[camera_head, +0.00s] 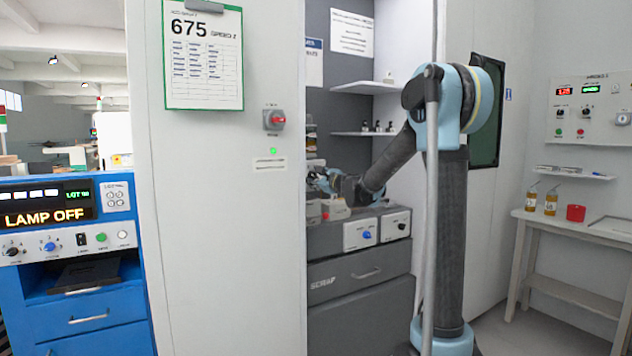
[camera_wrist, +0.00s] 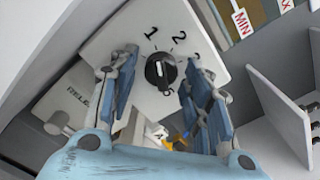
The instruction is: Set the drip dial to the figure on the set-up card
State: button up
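The set-up card (camera_head: 204,60) hangs in a green frame on the white wall; "675" and what looks like "SPEED 2" read clearly, but its small rows are too small to read. In the wrist view a black dial (camera_wrist: 160,71) sits on a white panel with "1", "2" and a partly hidden third figure around it. A short white mark shows on the dial; which figure it points to I cannot tell. My gripper (camera_wrist: 161,62) is open, its fingers on either side of the dial. In the head view my gripper (camera_head: 322,180) is inside the grey alcove, where the dial is hidden.
Below my arm is a grey cabinet (camera_head: 338,277) with white control boxes bearing a blue knob (camera_head: 367,235) and a black knob (camera_head: 402,226). MIN and MAX labels (camera_wrist: 242,20) stand beside the dial panel. A blue console (camera_head: 75,225) reads "LAMP OFF". A shelf edge (camera_wrist: 280,115) is at the right.

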jog(key=c, duration=0.7)
jog(key=shift+n, duration=0.5)
jog(key=o, duration=1.1)
jog(key=v, duration=1.2)
